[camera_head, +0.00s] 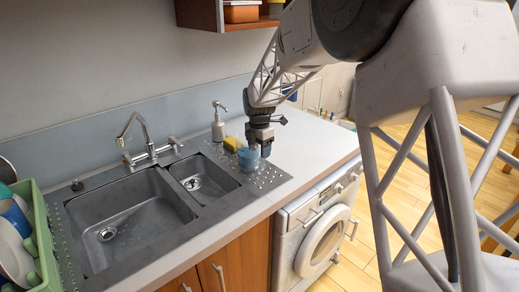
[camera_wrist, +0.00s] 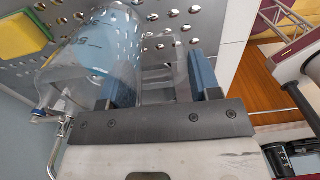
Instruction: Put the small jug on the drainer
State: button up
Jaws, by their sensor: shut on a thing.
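The small jug is clear glass with dark markings. It fills the left of the wrist view (camera_wrist: 88,62) and looks bluish under my gripper in the head view (camera_head: 248,160). My gripper (camera_head: 262,140) points down over the right end of the sink unit. Its blue fingers (camera_wrist: 162,82) are closed on a clear part of the jug, perhaps the handle, with the body to the left. The drainer is the grey perforated surface right of the small basin (camera_head: 268,178), also behind the jug in the wrist view (camera_wrist: 205,18). I cannot tell whether the jug touches it.
A yellow-green sponge (camera_head: 231,144) and a soap dispenser (camera_head: 218,122) stand behind the jug. The tap (camera_head: 138,140) and basins (camera_head: 130,220) lie left, with a green dish rack (camera_head: 46,245) beyond. The white worktop (camera_head: 315,145) to the right is clear.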

jog(key=shift+f, duration=0.15)
jog(key=o, duration=1.5)
jog(key=shift+f, duration=0.1)
jog(key=shift+r, duration=3.95)
grip_shut()
jog(key=shift+r, duration=0.1)
